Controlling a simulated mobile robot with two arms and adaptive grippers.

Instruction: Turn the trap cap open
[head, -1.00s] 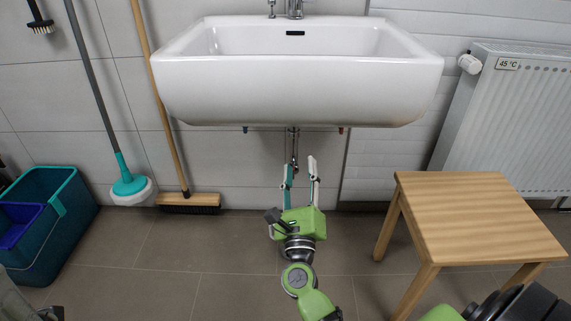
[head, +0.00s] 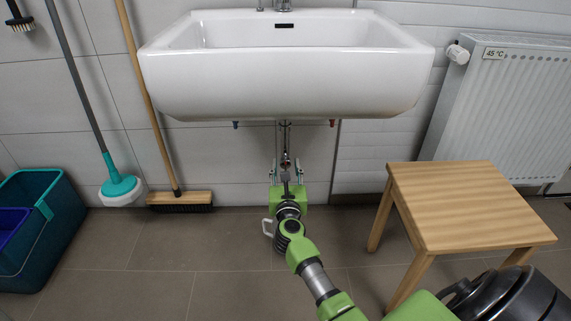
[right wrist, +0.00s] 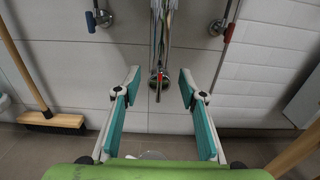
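Below the white sink (head: 285,75), the chrome trap pipe (head: 284,135) hangs down. In the right wrist view the pipework (right wrist: 160,35) comes down from the top middle, with a small round metal part and a bit of red (right wrist: 158,78) at its lower end. I cannot tell clearly which part is the trap cap. My right gripper (head: 286,168) is low under the sink, pointing at the wall. Its two teal-padded fingers are spread, also in the right wrist view (right wrist: 159,88), with the round part framed between the tips and nothing gripped. My left gripper is out of view.
A blue valve (right wrist: 92,22) and a red valve (right wrist: 217,27) flank the pipework. A broom (head: 180,199), a teal mop (head: 120,187) and a bucket (head: 62,225) stand left. A wooden stool (head: 470,205) and a radiator (head: 500,110) are right. Floor beneath the sink is clear.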

